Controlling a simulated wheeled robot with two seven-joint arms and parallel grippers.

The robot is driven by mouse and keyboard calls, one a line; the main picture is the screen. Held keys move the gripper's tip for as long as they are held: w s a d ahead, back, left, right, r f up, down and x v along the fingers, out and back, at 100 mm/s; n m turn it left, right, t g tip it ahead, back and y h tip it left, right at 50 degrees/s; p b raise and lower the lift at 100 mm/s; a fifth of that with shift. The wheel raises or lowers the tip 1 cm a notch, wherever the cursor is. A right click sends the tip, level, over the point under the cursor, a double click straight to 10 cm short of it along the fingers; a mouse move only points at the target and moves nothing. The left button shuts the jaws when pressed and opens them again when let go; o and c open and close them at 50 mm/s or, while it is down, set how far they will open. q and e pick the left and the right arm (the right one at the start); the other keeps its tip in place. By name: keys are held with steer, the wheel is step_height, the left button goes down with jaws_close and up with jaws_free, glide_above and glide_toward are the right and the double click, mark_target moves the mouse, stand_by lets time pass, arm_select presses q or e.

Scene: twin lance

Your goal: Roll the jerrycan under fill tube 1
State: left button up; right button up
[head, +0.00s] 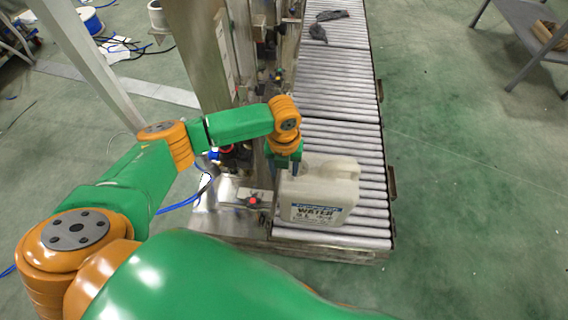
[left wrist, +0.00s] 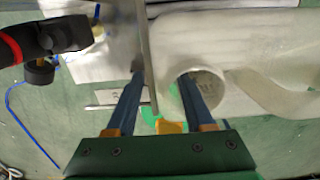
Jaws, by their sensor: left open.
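The off-white jerrycan (head: 322,213), with a printed WATER label, stands upright on the near end of the roller conveyor (head: 378,235). In the left wrist view the jerrycan (left wrist: 235,45) fills the upper right, with its round opening in sight. My left gripper (head: 285,168) is at the jerrycan's upper left side. Its fingers (left wrist: 163,92) are apart, and the right one overlaps the opening in view; I cannot tell whether they touch. A thin upright metal piece (left wrist: 146,50) shows between the fingers; I cannot tell if it is fill tube 1. My right gripper is out of view.
A steel machine frame (head: 205,45) with valves and fittings stands along the conveyor's left side. A red button (head: 253,201) sits on a metal plate beside the jerrycan. The rollers between are clear.

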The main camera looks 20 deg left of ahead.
arm_select(q)
step_height(320, 180, down, 2)
steer(key=shift+f, duration=0.1)
jaws_close()
stand_by(1.4)
jaws_free()
